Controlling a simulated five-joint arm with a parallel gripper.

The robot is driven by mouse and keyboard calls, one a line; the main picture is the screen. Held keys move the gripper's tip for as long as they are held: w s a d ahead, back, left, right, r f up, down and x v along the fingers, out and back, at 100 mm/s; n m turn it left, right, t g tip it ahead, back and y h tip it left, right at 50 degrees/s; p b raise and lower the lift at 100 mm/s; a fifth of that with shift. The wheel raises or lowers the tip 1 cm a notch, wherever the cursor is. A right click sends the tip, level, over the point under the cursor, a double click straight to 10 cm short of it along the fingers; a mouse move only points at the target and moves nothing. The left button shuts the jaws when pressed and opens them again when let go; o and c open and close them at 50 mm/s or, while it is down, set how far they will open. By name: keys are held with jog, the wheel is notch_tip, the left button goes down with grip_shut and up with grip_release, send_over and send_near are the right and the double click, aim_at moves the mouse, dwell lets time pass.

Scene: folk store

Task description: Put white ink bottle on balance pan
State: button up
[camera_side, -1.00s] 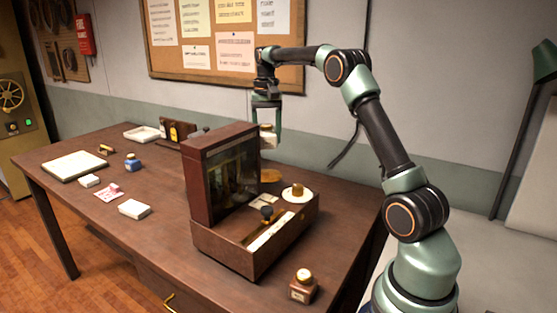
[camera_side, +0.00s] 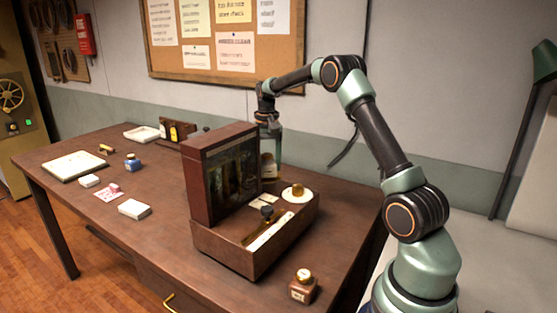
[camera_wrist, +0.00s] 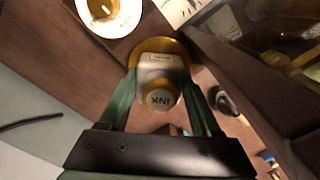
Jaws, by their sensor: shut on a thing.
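My gripper (camera_wrist: 163,105) is shut on the white ink bottle (camera_wrist: 159,80), which has a gold cap marked INK. The bottle is upright between the fingers, directly over a round brass pan (camera_wrist: 165,45); I cannot tell whether its base touches the pan. In the side view the gripper (camera_side: 269,152) and the bottle (camera_side: 269,170) are low, behind the right edge of the balance's dark wooden case (camera_side: 223,180). The brass pan is largely hidden there.
A white dish with a brass weight (camera_side: 296,193) stands on the balance's right end. A brown ink bottle (camera_side: 303,287) is at the front. A blue bottle (camera_side: 132,163), white boxes (camera_side: 134,209) and a notebook (camera_side: 77,165) lie to the left.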

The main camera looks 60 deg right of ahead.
aim_at(267, 154)
jog(key=shift+f, duration=0.2)
jog(key=o, duration=1.4)
jog(key=shift+r, duration=0.1)
notch_tip(267, 154, up, 12)
jog(key=shift+f, duration=0.2)
jog(key=shift+r, duration=0.35)
